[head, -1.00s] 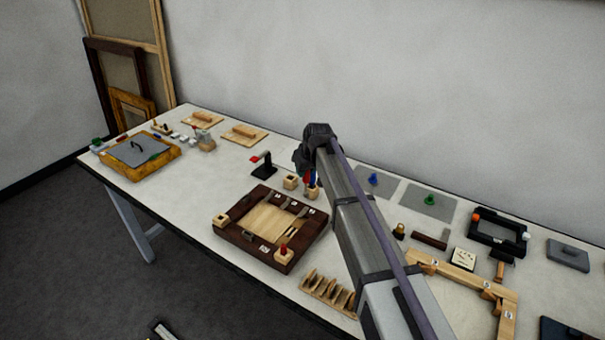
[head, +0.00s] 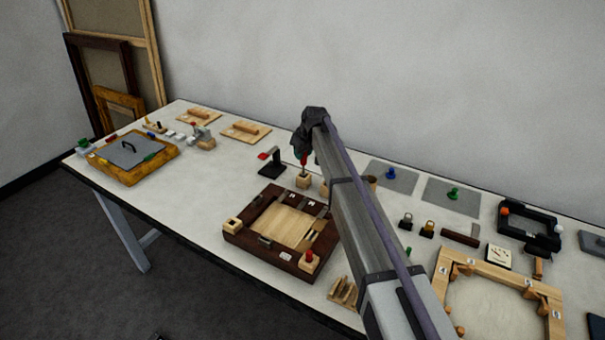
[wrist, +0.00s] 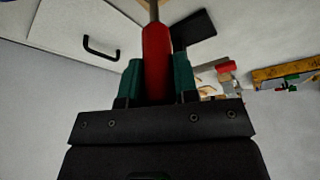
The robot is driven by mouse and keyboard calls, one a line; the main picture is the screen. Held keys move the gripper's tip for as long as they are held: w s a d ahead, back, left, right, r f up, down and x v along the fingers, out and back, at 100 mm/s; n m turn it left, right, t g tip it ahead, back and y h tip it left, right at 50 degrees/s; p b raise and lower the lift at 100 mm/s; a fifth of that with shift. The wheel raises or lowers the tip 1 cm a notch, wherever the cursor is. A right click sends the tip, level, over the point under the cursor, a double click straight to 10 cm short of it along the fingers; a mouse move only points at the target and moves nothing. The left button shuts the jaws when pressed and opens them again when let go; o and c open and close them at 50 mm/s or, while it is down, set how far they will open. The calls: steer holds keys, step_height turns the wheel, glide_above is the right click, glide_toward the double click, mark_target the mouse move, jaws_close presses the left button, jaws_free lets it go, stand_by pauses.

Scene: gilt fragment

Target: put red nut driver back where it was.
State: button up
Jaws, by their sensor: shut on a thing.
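My gripper (head: 303,148) is shut on the red nut driver (head: 304,159), which hangs with its metal shaft pointing down. In the wrist view the red handle (wrist: 157,60) sits between the two green finger pads, and the shaft leads to the top edge of the picture. The shaft's lower end meets a small wooden block (head: 303,182) in the head view. I cannot tell whether the tip is in the block or just over it. A second wooden block (head: 323,188) is mostly hidden behind my arm.
A black stand with a red tip (head: 271,163) is close on the left. A dark wooden frame (head: 240,239) lies in front of the blocks. Grey mats (head: 393,174) are to the right, behind my arm. Bare table lies left of the stand.

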mark_target(303, 160)
step_height(303, 160, down, 4)
steer(key=b, duration=0.3)
steer(key=shift+b, duration=0.4)
steer(key=shift+r, duration=0.35)
jaws_close()
steer(key=shift+f, duration=0.15)
steer(key=o, duration=0.9)
jaws_free()
steer(key=shift+o, duration=0.2)
steer(key=shift+r+p, duration=0.4)
steer(key=shift+p, duration=0.1)
steer(key=p+v, duration=1)
steer(key=v, duration=0.1)
steer(key=shift+s+d+r+p, duration=0.2)
steer(key=shift+s+p, duration=0.05)
steer(key=shift+p, duration=0.05)
